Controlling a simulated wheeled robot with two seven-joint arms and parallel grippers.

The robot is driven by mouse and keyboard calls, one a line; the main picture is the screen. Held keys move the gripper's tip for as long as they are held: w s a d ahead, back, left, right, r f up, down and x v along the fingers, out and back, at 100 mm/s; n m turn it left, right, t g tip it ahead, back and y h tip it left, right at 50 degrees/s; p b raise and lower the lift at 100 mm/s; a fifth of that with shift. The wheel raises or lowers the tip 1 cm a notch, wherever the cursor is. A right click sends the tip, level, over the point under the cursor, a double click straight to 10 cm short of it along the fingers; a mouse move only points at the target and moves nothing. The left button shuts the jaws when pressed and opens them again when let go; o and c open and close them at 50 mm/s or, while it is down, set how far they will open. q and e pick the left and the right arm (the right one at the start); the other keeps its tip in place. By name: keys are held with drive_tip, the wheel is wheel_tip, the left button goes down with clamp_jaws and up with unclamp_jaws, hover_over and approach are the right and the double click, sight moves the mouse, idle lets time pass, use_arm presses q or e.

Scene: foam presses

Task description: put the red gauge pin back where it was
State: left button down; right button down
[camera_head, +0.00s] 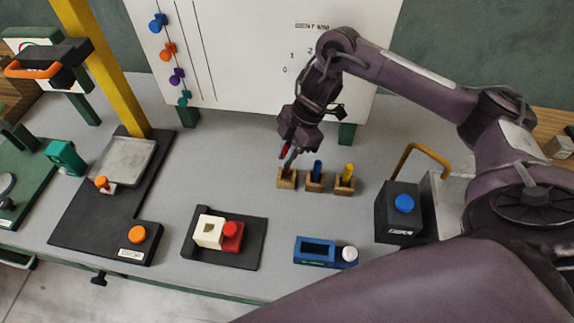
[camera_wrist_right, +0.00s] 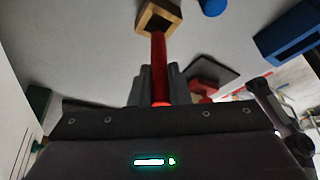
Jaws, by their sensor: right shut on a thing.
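My right gripper (camera_head: 289,158) is shut on the red gauge pin (camera_head: 284,149), above the leftmost of three small wooden holders (camera_head: 287,183). In the wrist view, the red pin (camera_wrist_right: 158,70) runs from the jaws to the opening of that wooden holder (camera_wrist_right: 158,14). I cannot tell whether its tip is inside or just above it. A blue pin (camera_head: 317,168) stands in the middle holder (camera_head: 315,187), and a yellow pin (camera_head: 348,171) stands in the right one (camera_head: 344,188). My left gripper is not in view.
A dark box with a blue button (camera_head: 403,204) stands right of the holders. In front are a blue block (camera_head: 316,252) with a white knob and a dark tray (camera_head: 247,260) bearing cream and red blocks. A press with a yellow column (camera_head: 105,70) stands left. A white board (camera_head: 250,50) stands behind.

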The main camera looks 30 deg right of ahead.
drive_tip(key=shift+f, duration=2.1)
drive_tip(key=c, duration=1.4)
unclamp_jaws()
drive_tip(key=shift+f, duration=0.1)
drive_tip(key=v, duration=0.7)
drive_tip(key=shift+d+r, duration=0.1)
drive_tip(key=shift+r, duration=0.3)
drive_tip(key=shift+s+f, duration=0.1)
